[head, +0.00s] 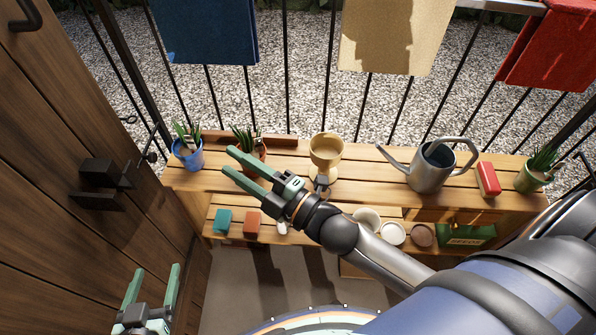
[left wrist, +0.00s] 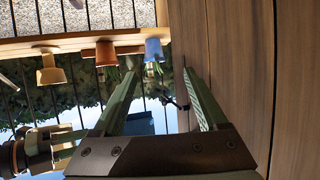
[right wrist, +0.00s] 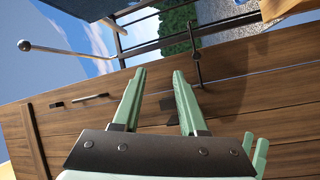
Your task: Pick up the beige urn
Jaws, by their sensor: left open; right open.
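The beige urn (head: 326,150), a goblet-like vessel with a wide open bowl and a foot, stands upright on the top plank of the wooden bench. It also shows upside down in the left wrist view (left wrist: 51,70). My right gripper (head: 230,162) is open and empty, left of the urn and apart from it, its fingers pointing to the upper left. The right wrist overlaps the area just below the urn's foot. My left gripper (head: 155,270) is open and empty at the lower left, beside the wardrobe and far from the urn.
The wooden bench (head: 375,181) also bears a blue plant pot (head: 188,156), a terracotta plant pot (head: 259,152), a grey watering can (head: 430,168), a red box (head: 488,179) and a green plant pot (head: 531,180). The wardrobe (head: 60,160) closes off the left; a railing stands behind.

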